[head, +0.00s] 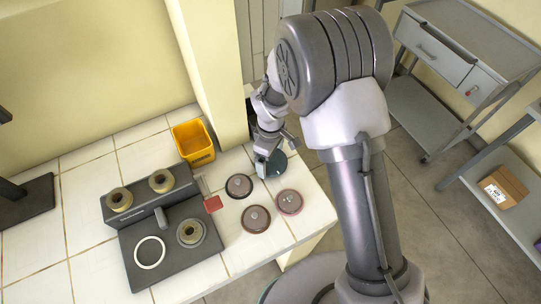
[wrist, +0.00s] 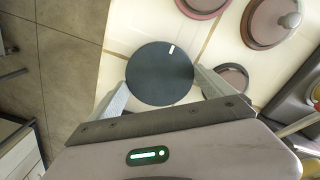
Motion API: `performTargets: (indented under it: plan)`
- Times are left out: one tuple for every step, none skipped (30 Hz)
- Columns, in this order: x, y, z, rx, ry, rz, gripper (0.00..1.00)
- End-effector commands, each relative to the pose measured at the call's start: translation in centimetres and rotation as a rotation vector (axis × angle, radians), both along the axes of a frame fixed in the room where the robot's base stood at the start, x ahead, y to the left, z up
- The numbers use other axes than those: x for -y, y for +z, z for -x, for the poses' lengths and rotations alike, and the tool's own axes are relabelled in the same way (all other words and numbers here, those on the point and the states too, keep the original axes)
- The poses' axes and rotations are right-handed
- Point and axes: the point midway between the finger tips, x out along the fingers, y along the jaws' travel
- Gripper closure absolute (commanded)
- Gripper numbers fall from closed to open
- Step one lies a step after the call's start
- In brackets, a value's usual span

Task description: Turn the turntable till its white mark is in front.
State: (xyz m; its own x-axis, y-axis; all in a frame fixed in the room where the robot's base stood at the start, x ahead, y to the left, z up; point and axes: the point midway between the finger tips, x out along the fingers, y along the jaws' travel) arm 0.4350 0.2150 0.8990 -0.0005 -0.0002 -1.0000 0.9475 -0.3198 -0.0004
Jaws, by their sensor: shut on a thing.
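The turntable (wrist: 160,78) is a round dark blue-green disc on the white tiled bench. In the wrist view its white mark (wrist: 171,49) lies near the rim on the upper side, slightly right of the middle, away from my palm. My gripper (wrist: 160,82) is shut on the disc, one finger on its left and one on its right. In the head view the turntable (head: 279,164) sits near the bench's right edge, partly hidden by my gripper (head: 264,163). I cannot make out the mark there.
A yellow bin (head: 194,144) is behind left. A dark grey apparatus (head: 140,273) with several ring-shaped parts and a red piece (head: 213,203) stand left.

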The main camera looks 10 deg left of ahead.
Motion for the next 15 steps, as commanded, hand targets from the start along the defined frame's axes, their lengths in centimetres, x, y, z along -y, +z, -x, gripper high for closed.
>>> performTargets:
  plan:
    - [-0.05,0.12,-0.11,0.003,0.006,-0.001,0.48]
    - [-0.05,0.12,-0.11,0.003,0.007,-0.001,0.48]
    - [-0.05,0.11,-0.11,0.003,0.008,-0.001,0.48]
    - [-0.05,0.11,-0.11,0.003,0.009,-0.001,0.48]
    - [-0.05,0.11,-0.11,0.003,0.009,-0.001,0.48]
    - [-0.05,0.11,-0.11,0.003,0.009,-0.001,0.48]
    - [-0.05,0.11,-0.11,0.003,0.009,-0.001,0.48]
    - [-0.05,0.11,-0.11,0.003,0.009,-0.001,0.48]
    - [-0.05,0.11,-0.11,0.003,0.009,-0.001,0.48]
    - [-0.04,0.11,-0.12,0.003,0.009,-0.001,0.48]
    - [-0.04,0.11,-0.12,0.003,0.010,-0.001,0.48]
    - [-0.04,0.11,-0.12,0.003,0.010,-0.001,0.01]
    - [-0.04,0.10,-0.11,0.003,0.010,-0.001,0.00]
    - [-0.04,0.10,-0.11,0.003,0.009,0.000,0.00]
    - [-0.03,0.08,-0.09,0.003,0.009,0.000,0.00]
